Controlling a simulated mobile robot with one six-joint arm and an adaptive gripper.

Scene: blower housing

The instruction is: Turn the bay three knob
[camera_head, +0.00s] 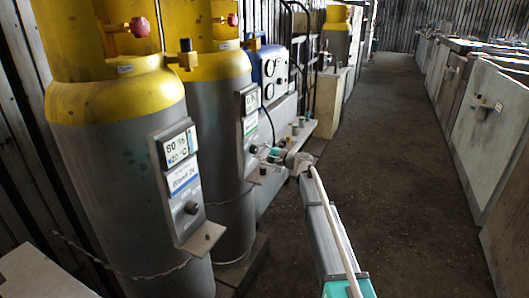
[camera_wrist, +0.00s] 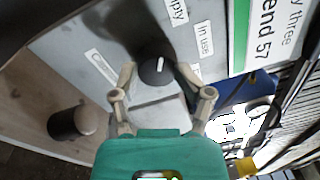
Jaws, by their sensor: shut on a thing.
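The bay three knob (camera_wrist: 157,65) is a dark round knob with a white pointer line, on a pale grey panel (camera_wrist: 120,35) in the wrist view. Its line points up in the picture, tilted slightly right. My gripper (camera_wrist: 156,78) has one finger on each side of the knob and is shut on it; the contact points are partly hidden. Printed labels reading "in use" (camera_wrist: 204,38) and, partly cut off, "empty" lie around the knob. A green-edged sign (camera_wrist: 265,35) ends in "three". In the head view my gripper (camera_head: 274,156) is at the second cylinder's panel (camera_head: 250,120), hiding the knob.
A small shelf with a dark peg (camera_wrist: 72,121) juts out below the knob. A nearer grey-and-yellow cylinder (camera_head: 120,150) carries a similar panel (camera_head: 179,175). A blue gauge box (camera_head: 268,70) stands beyond. The aisle floor (camera_head: 400,150) to the right is clear.

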